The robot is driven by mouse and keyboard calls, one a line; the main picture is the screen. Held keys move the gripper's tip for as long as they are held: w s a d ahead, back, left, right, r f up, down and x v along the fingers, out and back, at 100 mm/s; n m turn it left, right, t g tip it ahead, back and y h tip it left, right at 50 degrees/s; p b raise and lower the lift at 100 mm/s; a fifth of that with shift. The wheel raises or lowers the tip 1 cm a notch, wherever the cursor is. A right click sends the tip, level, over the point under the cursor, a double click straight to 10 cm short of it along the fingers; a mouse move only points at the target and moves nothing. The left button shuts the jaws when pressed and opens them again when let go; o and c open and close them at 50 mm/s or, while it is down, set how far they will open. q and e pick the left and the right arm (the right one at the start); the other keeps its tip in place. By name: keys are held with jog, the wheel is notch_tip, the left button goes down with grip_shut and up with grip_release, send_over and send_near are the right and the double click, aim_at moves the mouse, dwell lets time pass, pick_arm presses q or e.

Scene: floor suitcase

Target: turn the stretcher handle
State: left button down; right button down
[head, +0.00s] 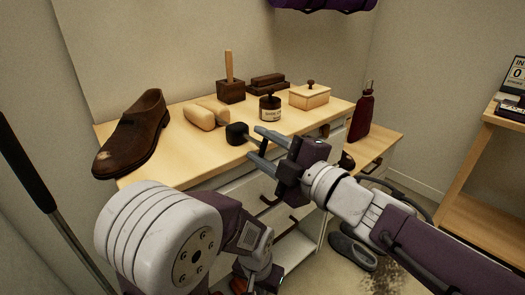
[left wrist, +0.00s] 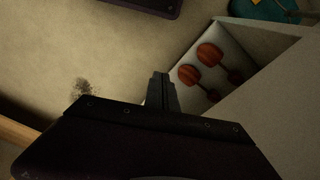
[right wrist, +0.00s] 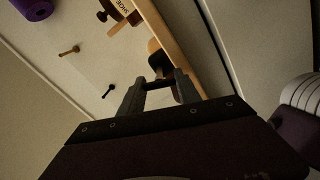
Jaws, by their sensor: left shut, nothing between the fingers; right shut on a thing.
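The shoe stretcher's pale two-part wooden block (head: 206,115) lies on the bench top. A black rounded piece (head: 237,133) stands out to its right, with a thin rod running to a dark crossbar handle (head: 263,146). My right gripper (head: 265,146) is shut on this handle at the bench's front edge. In the right wrist view the handle (right wrist: 158,86) lies across between the fingertips, with the black piece (right wrist: 159,64) just beyond. My left gripper (left wrist: 161,76) is shut and empty, low by the bench; its fingertips are not clear in the head view.
A brown shoe (head: 134,133) stands at the bench's left end. A labelled jar (head: 270,108), a lidded box (head: 309,96) and dark wooden blocks (head: 231,91) stand farther back. Red-brown pieces (left wrist: 210,53) lie in a pale compartment near my left gripper.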

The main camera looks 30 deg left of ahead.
jog(key=shift+f+n+b, duration=0.1)
jog(key=shift+n+b, duration=0.75)
jog(key=shift+n, duration=1.45)
jog(key=c, duration=0.8)
grip_release()
jog(key=shift+c, duration=0.2)
